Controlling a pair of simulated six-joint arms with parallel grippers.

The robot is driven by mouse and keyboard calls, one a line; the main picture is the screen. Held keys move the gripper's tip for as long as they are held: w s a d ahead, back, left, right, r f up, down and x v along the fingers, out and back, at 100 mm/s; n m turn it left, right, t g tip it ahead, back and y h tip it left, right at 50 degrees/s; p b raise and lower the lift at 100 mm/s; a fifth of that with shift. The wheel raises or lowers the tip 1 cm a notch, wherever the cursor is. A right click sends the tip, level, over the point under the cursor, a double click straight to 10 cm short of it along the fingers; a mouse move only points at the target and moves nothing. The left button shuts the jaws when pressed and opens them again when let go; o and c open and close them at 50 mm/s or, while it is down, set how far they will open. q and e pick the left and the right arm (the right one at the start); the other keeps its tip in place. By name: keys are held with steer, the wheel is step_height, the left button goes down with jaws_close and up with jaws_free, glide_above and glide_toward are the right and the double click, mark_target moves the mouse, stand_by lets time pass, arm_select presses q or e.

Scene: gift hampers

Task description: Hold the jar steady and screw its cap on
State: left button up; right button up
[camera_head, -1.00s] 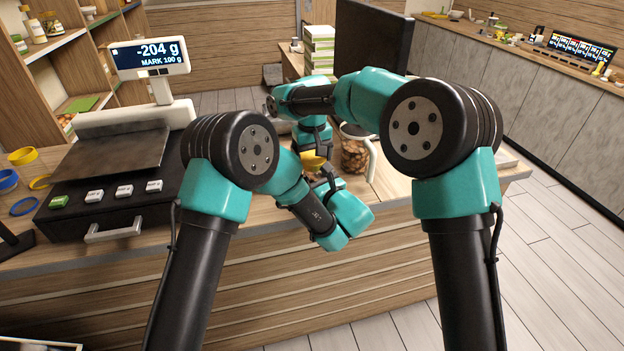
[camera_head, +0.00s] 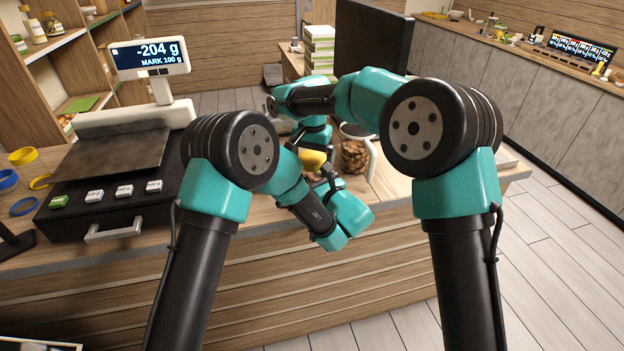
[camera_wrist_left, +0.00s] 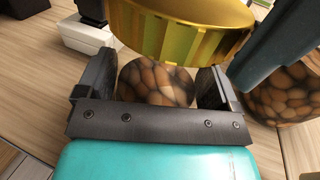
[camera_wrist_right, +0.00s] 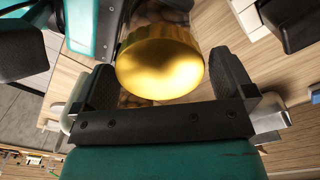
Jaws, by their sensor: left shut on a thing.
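The jar (camera_wrist_left: 155,82), filled with brown nuts, stands between the fingers of my left gripper (camera_wrist_left: 157,92), which is shut on it. In the head view my left gripper (camera_head: 326,180) is largely hidden by its own arm. The gold cap (camera_wrist_left: 180,28) is over the jar; it shows yellow in the head view (camera_head: 312,160). I cannot tell whether its thread is engaged. My right gripper (camera_wrist_right: 165,82) comes from above. Its fingers stand on both sides of the cap (camera_wrist_right: 160,68), apparently slightly apart from it.
A second container of nuts (camera_head: 355,156) stands close to the right of the grippers. A scale (camera_head: 110,155) reading -204 g is at left, with coloured rings (camera_head: 23,156) beside it. A dark monitor (camera_head: 370,38) stands behind. The counter front is clear.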

steer(key=shift+r, duration=0.1)
steer(key=shift+r, duration=2.15)
steer(key=n, duration=0.2)
steer(key=r+n, duration=0.1)
steer(key=n, duration=0.5)
steer(key=shift+r, duration=0.4)
steer(key=n, duration=0.4)
steer(key=shift+r, duration=0.4)
steer(key=n, duration=0.2)
steer(key=r+n, duration=0.1)
steer(key=n, duration=0.1)
steer(key=shift+f, duration=0.2)
